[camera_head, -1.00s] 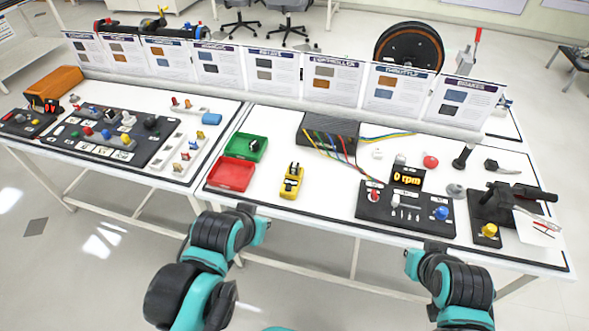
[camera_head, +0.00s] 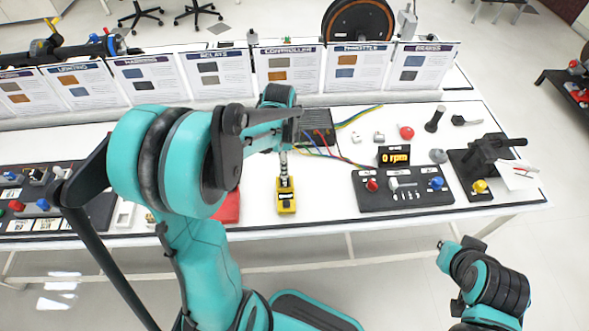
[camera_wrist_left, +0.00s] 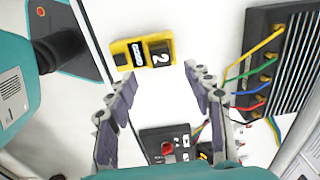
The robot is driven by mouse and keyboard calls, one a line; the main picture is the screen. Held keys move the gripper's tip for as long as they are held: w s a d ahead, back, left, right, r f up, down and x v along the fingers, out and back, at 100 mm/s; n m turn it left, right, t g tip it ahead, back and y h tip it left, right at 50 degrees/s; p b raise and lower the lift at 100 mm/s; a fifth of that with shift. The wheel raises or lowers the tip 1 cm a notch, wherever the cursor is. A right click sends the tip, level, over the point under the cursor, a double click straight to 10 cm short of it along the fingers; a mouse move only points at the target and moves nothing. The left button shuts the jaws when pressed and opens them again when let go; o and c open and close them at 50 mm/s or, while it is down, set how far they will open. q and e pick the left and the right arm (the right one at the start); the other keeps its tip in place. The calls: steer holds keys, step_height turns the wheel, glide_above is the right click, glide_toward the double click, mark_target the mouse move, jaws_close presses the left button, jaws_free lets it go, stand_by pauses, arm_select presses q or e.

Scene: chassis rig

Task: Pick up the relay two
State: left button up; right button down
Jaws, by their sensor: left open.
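Relay two is a black block marked "2" (camera_wrist_left: 160,54) on a yellow base, in the upper middle of the left wrist view. The yellow unit also shows in the head view (camera_head: 287,198), on the white table. My left gripper (camera_wrist_left: 161,88) is open and empty, its two fingers spread on either side below the yellow unit in its wrist view. In the head view it hangs over the table just behind the yellow unit. My right arm is at the lower right, off the table; no right fingers show.
A black finned controller (camera_wrist_left: 283,62) with coloured wires lies close to the left fingers. A control panel (camera_head: 403,190) with an rpm display stands to the right. A red tray (camera_head: 230,208) is partly hidden by my left arm. Upright cards (camera_head: 290,70) line the back.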

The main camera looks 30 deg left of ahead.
mark_target(285, 181)
arm_select(q)
steer(key=shift+w+f, duration=0.2)
steer(key=shift+f, duration=0.2)
step_height(285, 181, down, 3)
steer(key=shift+d+r+b, duration=0.1)
steer(key=shift+r+b, duration=0.1)
steer(key=shift+b, duration=0.5)
step_height(285, 181, down, 5)
steer(key=shift+r+b, duration=0.1)
steer(key=shift+b, duration=1.15)
steer(key=shift+s+r, duration=0.1)
steer(key=shift+r, duration=0.05)
jaws_close()
